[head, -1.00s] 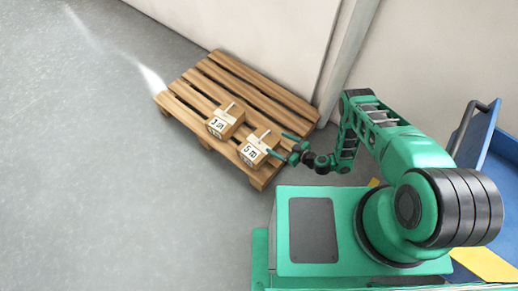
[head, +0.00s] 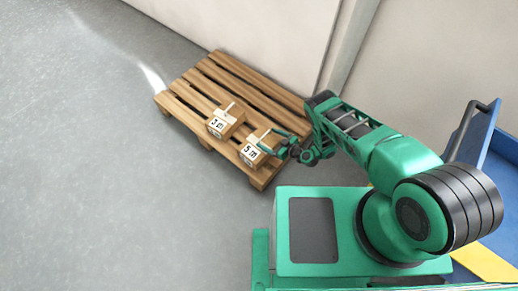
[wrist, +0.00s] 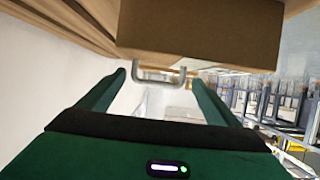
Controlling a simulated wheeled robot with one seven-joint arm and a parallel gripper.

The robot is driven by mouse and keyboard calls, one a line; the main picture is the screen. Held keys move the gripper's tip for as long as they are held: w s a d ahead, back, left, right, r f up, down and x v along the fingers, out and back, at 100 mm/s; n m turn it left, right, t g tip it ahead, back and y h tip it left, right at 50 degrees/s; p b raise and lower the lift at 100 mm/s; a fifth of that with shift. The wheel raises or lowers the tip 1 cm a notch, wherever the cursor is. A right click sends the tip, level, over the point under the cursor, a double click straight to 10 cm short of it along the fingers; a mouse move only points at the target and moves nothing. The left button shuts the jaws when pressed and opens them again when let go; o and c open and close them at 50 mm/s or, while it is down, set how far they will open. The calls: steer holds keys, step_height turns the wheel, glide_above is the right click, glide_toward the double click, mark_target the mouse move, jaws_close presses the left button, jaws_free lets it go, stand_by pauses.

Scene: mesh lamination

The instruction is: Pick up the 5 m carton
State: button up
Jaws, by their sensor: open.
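The 5 m carton (head: 252,153) is a small brown box with a white "5 m" label. It sits near the front right end of the wooden pallet (head: 187,109). My gripper (head: 273,143) is open at the carton's right side, close to its top. In the wrist view the carton (wrist: 200,30) fills the top middle, with a grey handle (wrist: 158,74) on it. The handle shows between the two open green fingers of my gripper (wrist: 155,82). I cannot tell whether the fingers touch it.
A second carton, labelled "3 m" (head: 219,123), sits on the pallet just left of the 5 m carton and also has a handle. A pale wall (head: 270,40) stands behind the pallet. A blue cart (head: 478,140) is at the right. The grey floor at left is clear.

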mark_target(264, 136)
steer(key=shift+x, duration=1.8)
steer(key=c, duration=1.8)
steer(key=shift+r, duration=0.1)
